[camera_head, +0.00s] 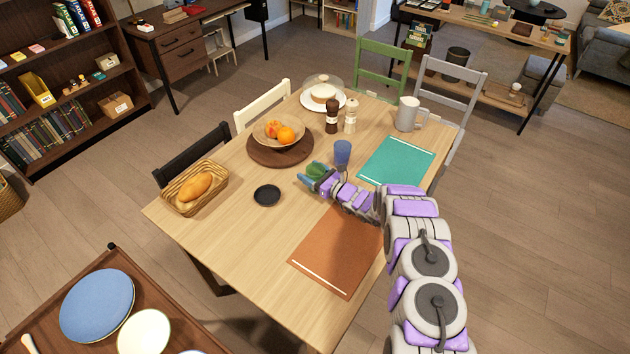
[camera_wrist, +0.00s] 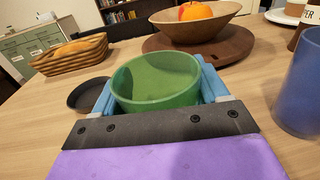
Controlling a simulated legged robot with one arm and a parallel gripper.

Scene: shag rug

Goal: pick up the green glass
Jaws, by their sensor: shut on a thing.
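The green glass (camera_wrist: 158,84) sits between the two blue fingers of my gripper (camera_wrist: 160,95) in the wrist view, and its open rim faces the camera. In the head view the green glass (camera_head: 315,171) shows at the tip of my gripper (camera_head: 318,179), over the wooden table (camera_head: 235,235). My gripper is shut on the glass. The lower part of the glass is hidden by my gripper, so I cannot tell whether it touches the table.
A blue glass (camera_head: 342,153) stands close to my gripper. A fruit bowl (camera_head: 265,134) on a round board and a bread basket (camera_head: 178,198) stand farther off. An orange placemat (camera_head: 335,250) lies in front.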

